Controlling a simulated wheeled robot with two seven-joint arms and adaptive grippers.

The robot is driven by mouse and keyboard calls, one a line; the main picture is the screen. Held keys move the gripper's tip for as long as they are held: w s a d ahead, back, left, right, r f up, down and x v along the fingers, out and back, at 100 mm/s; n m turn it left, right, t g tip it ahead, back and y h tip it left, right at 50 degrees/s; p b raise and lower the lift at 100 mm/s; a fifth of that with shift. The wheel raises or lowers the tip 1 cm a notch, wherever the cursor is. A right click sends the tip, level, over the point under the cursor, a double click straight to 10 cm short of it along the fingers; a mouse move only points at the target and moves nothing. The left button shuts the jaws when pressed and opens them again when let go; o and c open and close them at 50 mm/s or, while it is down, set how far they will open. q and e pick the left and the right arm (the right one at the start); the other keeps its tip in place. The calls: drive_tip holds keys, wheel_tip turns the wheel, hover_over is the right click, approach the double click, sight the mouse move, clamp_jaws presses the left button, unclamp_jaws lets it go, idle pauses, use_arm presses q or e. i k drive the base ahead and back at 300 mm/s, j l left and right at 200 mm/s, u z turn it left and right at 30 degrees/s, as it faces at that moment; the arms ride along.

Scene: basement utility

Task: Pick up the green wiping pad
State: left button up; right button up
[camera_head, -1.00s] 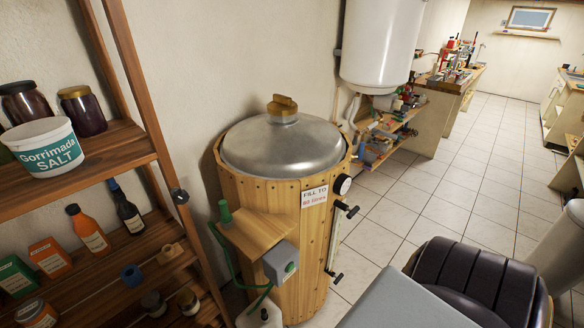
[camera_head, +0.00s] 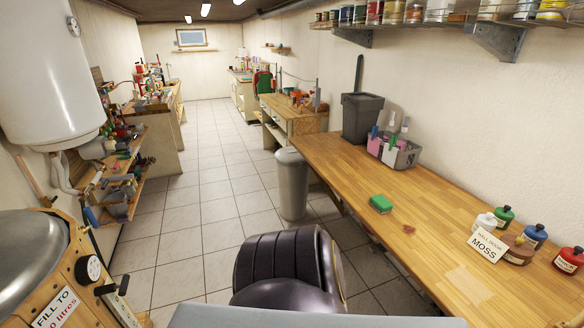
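The green wiping pad (camera_head: 381,203) lies flat on the wooden workbench (camera_head: 424,224), near the bench's left edge. It has a green top and a paler, yellowish lower layer. Nothing touches it, and clear bench top surrounds it. Neither of my grippers shows in the head view.
A grey caddy (camera_head: 396,152) with bottles and a dark bin (camera_head: 362,117) stand at the bench's far end. Several small bottles and a "MOSS" sign (camera_head: 487,245) stand at right. A black padded seat (camera_head: 287,268) and a grey cylinder bin (camera_head: 291,184) stand left of the bench.

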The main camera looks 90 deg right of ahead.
sight(382, 206)
drive_tip(key=z, duration=2)
drive_tip(key=i+z, duration=0.1)
drive_tip(key=z, duration=0.75)
drive_tip(key=i+j+z, duration=0.1)
drive_tip(key=z, duration=0.75)
drive_tip(key=i+j, duration=0.05)
